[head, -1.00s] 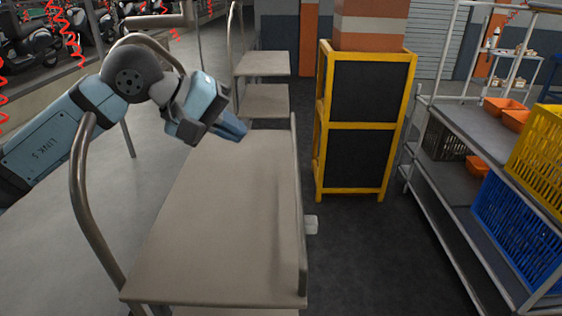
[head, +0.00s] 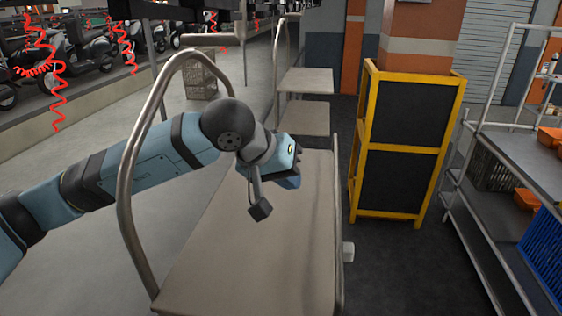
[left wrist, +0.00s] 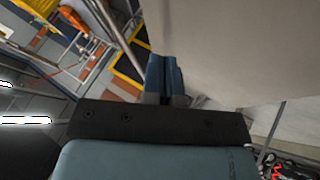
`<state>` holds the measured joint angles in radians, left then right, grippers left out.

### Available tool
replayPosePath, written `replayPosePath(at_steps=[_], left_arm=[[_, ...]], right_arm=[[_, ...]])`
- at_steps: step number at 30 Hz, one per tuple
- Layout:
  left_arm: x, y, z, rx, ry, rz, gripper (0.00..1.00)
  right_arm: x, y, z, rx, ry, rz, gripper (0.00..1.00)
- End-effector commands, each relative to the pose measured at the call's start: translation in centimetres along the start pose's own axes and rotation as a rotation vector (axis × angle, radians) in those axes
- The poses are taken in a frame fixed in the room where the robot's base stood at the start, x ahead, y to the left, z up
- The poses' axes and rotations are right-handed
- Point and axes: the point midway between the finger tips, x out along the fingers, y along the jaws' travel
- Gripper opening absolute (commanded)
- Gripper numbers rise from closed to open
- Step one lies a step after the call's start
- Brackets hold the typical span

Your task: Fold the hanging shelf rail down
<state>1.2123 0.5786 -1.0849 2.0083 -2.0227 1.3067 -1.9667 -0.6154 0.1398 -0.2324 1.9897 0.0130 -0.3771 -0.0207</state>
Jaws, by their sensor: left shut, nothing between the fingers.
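A narrow upright rail (head: 337,215) runs along the right edge of the beige cart shelf (head: 240,265); I cannot tell which part the task calls the hanging one. My left gripper (head: 289,181) is over the far part of the shelf, to the left of the rail, and looks apart from it. Its blue fingers also show in the left wrist view (left wrist: 164,75), pressed together with nothing between them. A pale shelf-coloured panel (left wrist: 235,45) fills the right of that view. My right gripper is out of view.
A tall metal hoop (head: 124,190) rises at the cart's left side, with my left arm crossing it. Another cart (head: 305,82) stands behind. A yellow-framed black cabinet (head: 405,150) stands to the right, beyond a strip of floor. A shelf rack (head: 515,150) is at far right.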

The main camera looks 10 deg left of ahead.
Motion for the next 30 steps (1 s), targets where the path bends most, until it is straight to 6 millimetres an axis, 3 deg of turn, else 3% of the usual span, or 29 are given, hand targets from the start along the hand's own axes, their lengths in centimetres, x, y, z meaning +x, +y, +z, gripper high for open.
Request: replayPosePath(at_steps=[6, 13, 30], left_arm=[[4.2, 0.4, -0.1, 0.001, -0.003, 0.002, 0.00], [5.0, 3.3, -0.4, 0.001, -0.001, 0.001, 0.00], [5.4, 3.8, -0.4, 0.004, -0.001, -0.006, 0.00]], right_arm=[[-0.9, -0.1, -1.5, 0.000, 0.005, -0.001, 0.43], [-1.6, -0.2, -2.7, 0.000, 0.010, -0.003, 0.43], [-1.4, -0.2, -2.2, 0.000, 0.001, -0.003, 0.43]])
